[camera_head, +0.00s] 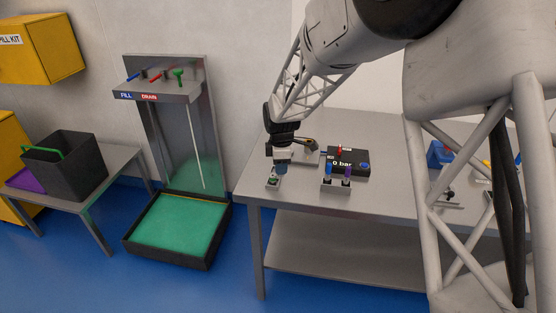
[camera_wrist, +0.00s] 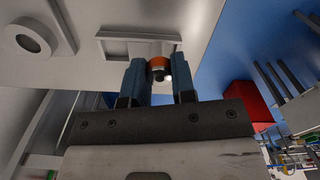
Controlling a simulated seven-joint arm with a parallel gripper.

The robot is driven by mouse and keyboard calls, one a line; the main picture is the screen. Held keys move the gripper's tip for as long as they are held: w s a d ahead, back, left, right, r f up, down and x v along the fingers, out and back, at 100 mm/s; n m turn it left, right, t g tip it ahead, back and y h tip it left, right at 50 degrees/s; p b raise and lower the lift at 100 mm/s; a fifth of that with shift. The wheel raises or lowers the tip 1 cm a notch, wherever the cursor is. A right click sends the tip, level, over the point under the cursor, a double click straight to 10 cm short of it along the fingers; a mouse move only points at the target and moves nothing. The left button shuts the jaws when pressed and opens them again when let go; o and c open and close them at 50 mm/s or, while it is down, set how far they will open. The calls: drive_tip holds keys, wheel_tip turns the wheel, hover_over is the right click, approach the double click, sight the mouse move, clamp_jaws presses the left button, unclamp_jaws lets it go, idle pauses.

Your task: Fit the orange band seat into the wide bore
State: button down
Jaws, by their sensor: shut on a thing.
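My gripper (camera_head: 280,169) is over the left end of the grey workbench. In the wrist view its two blue fingers (camera_wrist: 159,76) are closed on the orange band seat (camera_wrist: 158,61), a small piece with an orange ring and a dark round end. The seat is in front of a shallow pale grey holder (camera_wrist: 112,45); I cannot tell whether they touch. In the head view a small grey block (camera_head: 272,184) sits just below the gripper, and the seat cannot be made out. A round ringed opening (camera_wrist: 33,39) shows on a grey part at the wrist view's upper left; I cannot tell if it is the wide bore.
A grey stand (camera_head: 336,187) holds blue and purple pieces right of the gripper. Behind it is a black box (camera_head: 348,162) reading "0 bar". A black tub (camera_head: 65,168) stands on the left table. Bare bench (camera_head: 385,205) lies to the right.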

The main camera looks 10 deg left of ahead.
drive_tip(key=s+d, duration=0.4)
drive_tip(key=s, duration=0.4)
drive_tip(key=shift+s+r, duration=0.3)
drive_tip(key=shift+r, duration=0.15)
drive_tip(key=shift+w, duration=0.1)
drive_tip(key=w+d+r, duration=0.1)
drive_tip(key=w, duration=0.8)
drive_tip(key=shift+w+r, duration=0.2)
drive_tip(key=shift+w, duration=0.05)
drive_tip(key=w+a, duration=0.2)
drive_tip(key=w, duration=0.3)
drive_tip(key=w+a+f, duration=0.1)
drive_tip(key=w, duration=0.4)
drive_tip(key=w+a, duration=0.2)
drive_tip(key=w, duration=0.3)
drive_tip(key=shift+a+f, duration=0.25)
drive_tip(key=shift+a, duration=0.1)
drive_tip(key=shift+f, duration=0.1)
drive_tip(key=shift+f, duration=1.7)
drive_tip(key=shift+f, duration=0.1)
